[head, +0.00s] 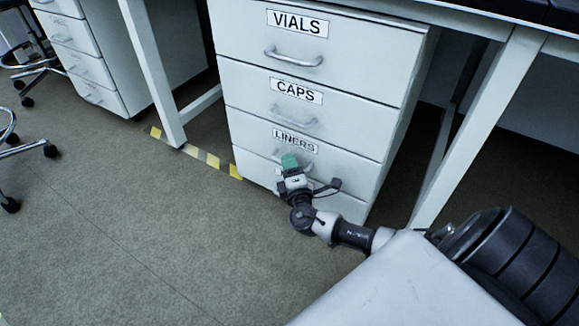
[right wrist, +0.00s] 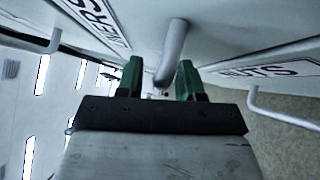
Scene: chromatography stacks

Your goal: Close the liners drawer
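The liners drawer (head: 335,165) is the third one down in a white cabinet, under a label reading LINERS (head: 295,141). Its front looks nearly level with its neighbours; I cannot tell whether a small gap is left. My right gripper (head: 290,162), with green fingertips, is at this drawer's front and hides most of its handle. In the right wrist view, the grey liners handle (right wrist: 174,45) reaches down between the two green fingers of the gripper (right wrist: 160,80). The fingers stand apart, with some space beside the handle. My left gripper is not in view.
The vials drawer (head: 340,50) and caps drawer (head: 345,115) above look shut. A drawer labelled NUTS (right wrist: 270,70) lies below. White table legs (head: 155,70) flank the cabinet. Wheeled chairs (head: 25,150) stand left. The floor (head: 140,230) in front is clear.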

